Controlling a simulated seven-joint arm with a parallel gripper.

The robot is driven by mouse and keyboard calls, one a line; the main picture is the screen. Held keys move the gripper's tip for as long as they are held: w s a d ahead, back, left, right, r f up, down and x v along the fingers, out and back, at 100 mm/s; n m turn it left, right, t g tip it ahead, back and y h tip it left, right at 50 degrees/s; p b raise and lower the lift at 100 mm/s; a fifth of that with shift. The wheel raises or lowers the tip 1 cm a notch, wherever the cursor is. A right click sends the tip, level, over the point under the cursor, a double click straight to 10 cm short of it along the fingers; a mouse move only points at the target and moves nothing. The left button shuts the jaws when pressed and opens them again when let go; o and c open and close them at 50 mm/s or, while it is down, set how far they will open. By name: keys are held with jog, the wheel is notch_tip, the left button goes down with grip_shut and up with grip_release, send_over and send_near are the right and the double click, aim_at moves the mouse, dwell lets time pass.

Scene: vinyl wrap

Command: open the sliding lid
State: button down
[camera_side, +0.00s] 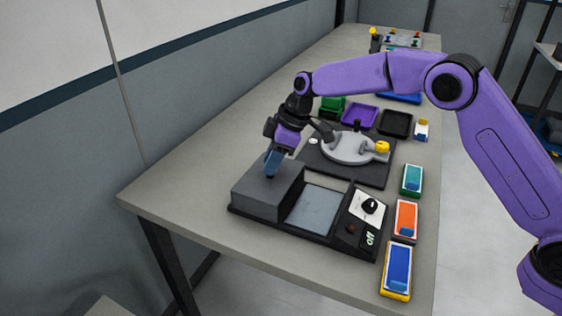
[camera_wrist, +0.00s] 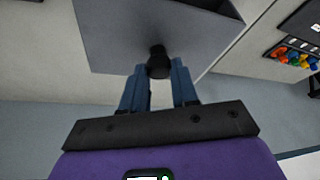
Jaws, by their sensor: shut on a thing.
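The sliding lid (camera_side: 262,197) is a dark grey box at the left end of a black device base (camera_side: 334,246). Beside it a light grey flat panel (camera_side: 314,208) lies uncovered. My gripper (camera_side: 270,170) comes down from above with blue fingers shut on the lid's small black knob. In the wrist view the knob (camera_wrist: 158,64) shows between the fingertips of my gripper (camera_wrist: 158,76), with the lid's grey top (camera_wrist: 115,35) behind it. The fingers hide part of the knob in the side view.
A round grey fixture (camera_side: 346,148) stands behind. Teal, orange and blue boxes (camera_side: 397,271) line the right table edge. Trays (camera_side: 359,115) stand farther back. Bare table (camera_side: 180,190) lies left.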

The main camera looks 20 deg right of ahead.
jog(key=shift+w+a, duration=0.25)
jog(key=c, duration=0.8)
grip_release()
jog(key=shift+c, duration=0.2)
jog(key=v, duration=1.7)
jog(key=shift+r, duration=0.25)
jog(key=shift+s+d, duration=0.1)
jog(key=shift+s, duration=0.1)
jog(key=s+d+f+h, duration=0.1)
jog(key=s+d+f, duration=0.3)
jog(key=s, duration=0.9)
jog(key=s+d+f+m+h, duration=0.1)
jog(key=s+d+f, duration=0.3)
jog(key=s+d, duration=0.7)
jog(key=s+d+f+g+h, duration=0.1)
jog(key=s+d+f, duration=0.2)
jog(key=s+d, duration=0.4)
jog(key=s, duration=0.9)
jog(key=shift+s+d+f+m+h, duration=0.3)
jog(key=shift+s+d+f+h, duration=0.1)
